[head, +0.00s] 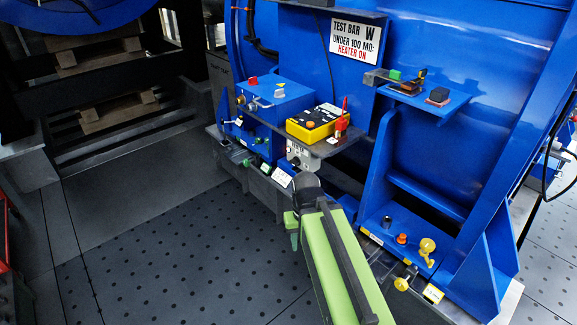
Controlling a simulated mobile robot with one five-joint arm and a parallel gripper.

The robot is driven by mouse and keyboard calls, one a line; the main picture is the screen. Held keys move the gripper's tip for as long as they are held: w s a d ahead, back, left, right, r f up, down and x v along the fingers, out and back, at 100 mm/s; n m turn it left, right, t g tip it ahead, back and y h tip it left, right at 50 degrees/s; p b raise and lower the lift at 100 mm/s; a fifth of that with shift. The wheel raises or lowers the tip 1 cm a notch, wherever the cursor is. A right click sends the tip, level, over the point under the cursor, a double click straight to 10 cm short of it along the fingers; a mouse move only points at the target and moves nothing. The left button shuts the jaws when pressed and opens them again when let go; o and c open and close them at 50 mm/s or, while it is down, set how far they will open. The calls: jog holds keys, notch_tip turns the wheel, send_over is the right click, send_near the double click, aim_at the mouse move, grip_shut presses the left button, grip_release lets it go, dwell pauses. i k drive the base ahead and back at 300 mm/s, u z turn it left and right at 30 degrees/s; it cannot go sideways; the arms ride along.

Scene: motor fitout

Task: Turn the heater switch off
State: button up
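A small grey box with a pale face (299,154) is fixed just under the dark shelf, on the blue machine. It may be the heater switch, but its lettering and any lever position are too small to read. My green arm reaches up from the bottom, and its dark wrist end is just below this box. Part of my gripper (292,232) shows as a green piece at the left of the wrist, pointing down. The rest is hidden behind my arm, so I cannot tell whether it is open or shut. I see nothing held.
A white sign (356,42) reads "TEST BAR W UNDER 100 MO: HEATER ON". A yellow tester (314,122) sits on the dark shelf. A blue box (274,103) with knobs stands left of it. Yellow and orange knobs (427,246) stick up at the right. The dark floor at left is clear.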

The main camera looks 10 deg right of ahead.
aim_at(296, 161)
jog(key=u, duration=1.7)
jog(key=i, duration=0.4)
jog(key=u, duration=0.35)
jog(key=k, duration=1)
jog(key=z, duration=0.05)
jog(key=i, duration=0.95)
jog(key=u, duration=0.1)
